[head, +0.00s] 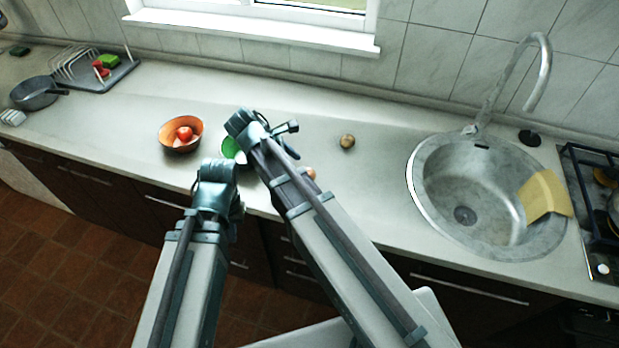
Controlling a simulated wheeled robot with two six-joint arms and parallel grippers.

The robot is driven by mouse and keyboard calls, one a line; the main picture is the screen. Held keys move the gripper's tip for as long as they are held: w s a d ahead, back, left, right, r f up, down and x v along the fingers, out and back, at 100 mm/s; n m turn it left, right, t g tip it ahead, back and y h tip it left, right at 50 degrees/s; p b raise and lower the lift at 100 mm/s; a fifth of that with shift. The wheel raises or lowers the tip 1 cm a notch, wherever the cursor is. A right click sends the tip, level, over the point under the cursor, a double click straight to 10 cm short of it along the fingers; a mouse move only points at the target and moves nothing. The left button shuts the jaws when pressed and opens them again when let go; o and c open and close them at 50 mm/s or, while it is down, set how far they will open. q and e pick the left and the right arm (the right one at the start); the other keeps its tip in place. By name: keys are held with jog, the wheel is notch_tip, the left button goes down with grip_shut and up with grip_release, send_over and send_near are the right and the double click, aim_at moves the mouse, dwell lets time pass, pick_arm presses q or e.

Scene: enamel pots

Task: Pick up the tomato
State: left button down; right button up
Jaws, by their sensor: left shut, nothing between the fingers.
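The tomato (184,133) is a small red round thing inside an orange-brown bowl (168,143) on the counter, left of my arms. My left gripper (217,172) is at the end of the arm from the lower left, near the counter's front edge. It is shut and empty, to the right of and nearer than the bowl, apart from the tomato; its fingers are hard to make out. My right gripper (287,127) is farther back and right of the bowl; its fingers are too small and dark to judge.
A green dish (230,147) is partly hidden by my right arm. A brown round thing (347,141) lies on the counter. A pan (36,93) and dish rack (105,78) stand at the left, a sink (424,205) at the right.

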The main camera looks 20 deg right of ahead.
jog(key=shift+d+f+b, duration=0.2)
jog(key=shift+f+b, duration=0.3)
jog(key=b+x, duration=0.3)
jog(key=x, duration=0.1)
jog(key=shift+s+f+b, duration=0.1)
jog(key=shift+s+b, duration=0.05)
jog(key=shift+b, duration=0.15)
jog(key=shift+d, duration=0.1)
jog(key=c, duration=1.2)
